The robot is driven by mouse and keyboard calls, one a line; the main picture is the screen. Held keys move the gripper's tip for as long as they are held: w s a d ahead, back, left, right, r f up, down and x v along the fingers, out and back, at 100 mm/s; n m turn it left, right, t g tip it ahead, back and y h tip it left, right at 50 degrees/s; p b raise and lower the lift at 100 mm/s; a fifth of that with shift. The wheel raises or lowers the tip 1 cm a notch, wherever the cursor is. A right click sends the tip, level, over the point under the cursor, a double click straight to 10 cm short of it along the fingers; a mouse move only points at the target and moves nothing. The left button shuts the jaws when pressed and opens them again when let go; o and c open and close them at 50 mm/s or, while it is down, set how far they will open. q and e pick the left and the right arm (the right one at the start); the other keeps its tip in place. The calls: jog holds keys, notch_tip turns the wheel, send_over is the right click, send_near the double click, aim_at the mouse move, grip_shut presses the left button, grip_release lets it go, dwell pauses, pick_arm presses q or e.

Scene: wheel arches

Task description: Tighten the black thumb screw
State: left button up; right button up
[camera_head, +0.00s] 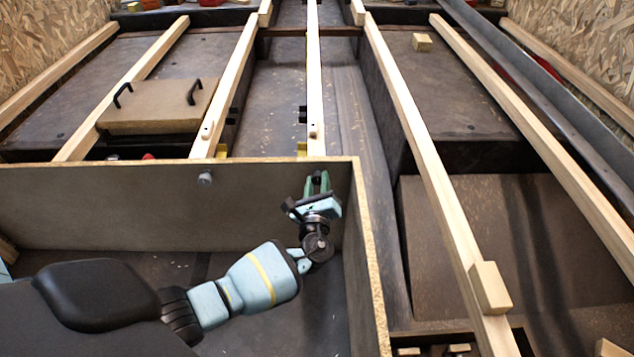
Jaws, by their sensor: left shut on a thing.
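My left gripper (317,181) has green fingertips and points away from me at the inner face of the far panel, near its right corner. A small dark piece shows between the fingertips, and the gripper is shut on it. It looks like the black thumb screw (317,180), mostly hidden by the fingers. I cannot tell how far it is screwed in. A grey round knob (205,178) sits on the same panel to the left, apart from the gripper. My right gripper is not in view.
The far panel (110,205) and a right side panel (366,260) form a corner around my left arm. Wooden battens (400,100) run away beyond it. A board with two black handles (160,110) lies at back left. A wooden block (490,287) sits on the right batten.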

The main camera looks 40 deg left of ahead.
pick_arm(q)
jog(key=shift+s+d+f, duration=0.1)
jog(key=shift+d+f, duration=0.05)
jog(key=shift+f, duration=0.05)
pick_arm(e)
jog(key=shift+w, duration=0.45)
pick_arm(q)
jog(key=o, duration=0.7)
jog(key=shift+o, duration=1.4)
jog(key=shift+r, duration=0.15)
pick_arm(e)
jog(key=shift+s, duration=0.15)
pick_arm(q)
jog(key=shift+s+d, duration=0.1)
jog(key=shift+s, duration=0.15)
jog(key=p+v, duration=0.2)
jog(key=v, duration=0.5)
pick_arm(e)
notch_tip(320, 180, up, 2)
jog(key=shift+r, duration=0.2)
pick_arm(q)
jog(key=shift+s, duration=0.1)
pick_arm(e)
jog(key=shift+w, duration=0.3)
